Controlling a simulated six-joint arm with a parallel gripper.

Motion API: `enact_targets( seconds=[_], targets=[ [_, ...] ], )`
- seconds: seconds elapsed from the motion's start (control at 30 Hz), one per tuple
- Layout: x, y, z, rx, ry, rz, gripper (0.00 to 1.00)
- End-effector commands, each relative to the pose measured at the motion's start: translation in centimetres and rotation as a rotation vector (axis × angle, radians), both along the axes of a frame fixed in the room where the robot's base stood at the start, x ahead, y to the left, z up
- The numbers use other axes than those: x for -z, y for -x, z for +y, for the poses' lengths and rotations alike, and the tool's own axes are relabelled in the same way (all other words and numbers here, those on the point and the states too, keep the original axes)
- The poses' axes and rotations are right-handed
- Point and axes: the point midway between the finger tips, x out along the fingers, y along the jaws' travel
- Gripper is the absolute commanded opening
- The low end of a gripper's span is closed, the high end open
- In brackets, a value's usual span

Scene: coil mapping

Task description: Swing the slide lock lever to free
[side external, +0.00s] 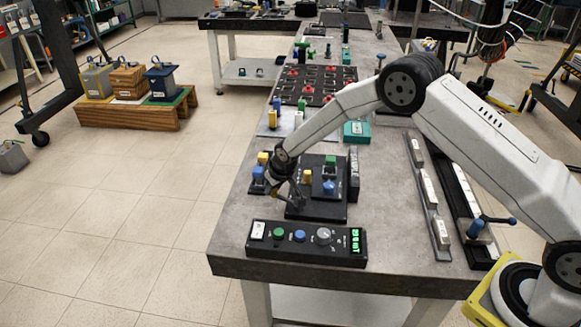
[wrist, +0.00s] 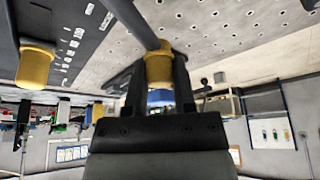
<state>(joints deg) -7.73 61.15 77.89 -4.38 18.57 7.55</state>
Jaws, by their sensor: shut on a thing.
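In the wrist view a grey lever bar (wrist: 133,22) runs from the top edge down to a yellow grip (wrist: 159,66). My gripper (wrist: 160,84) has its two dark fingers on either side of this yellow grip and is shut on it. A blue part (wrist: 160,98) shows between the fingers, beyond the grip. In the side external view my gripper (side external: 298,200) is low over the left part of a black fixture board (side external: 325,211). The held grip is too small and covered to make out there. No lock marking is readable.
A yellow block (side external: 307,176), green block (side external: 330,160) and blue block (side external: 328,188) stand on the board close by. A control box (side external: 306,243) lies in front. Bare tabletop (side external: 385,225) lies right of the board.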

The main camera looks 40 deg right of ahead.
Motion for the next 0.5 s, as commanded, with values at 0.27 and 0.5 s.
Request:
enact_targets(
  seconds=[0.27, 0.5],
  targets=[
    [0.0, 0.5, 1.1, -0.142, -0.002, 0.000, 0.00],
    [0.0, 1.0, 1.9, -0.265, -0.002, -0.001, 0.00]
  ],
)
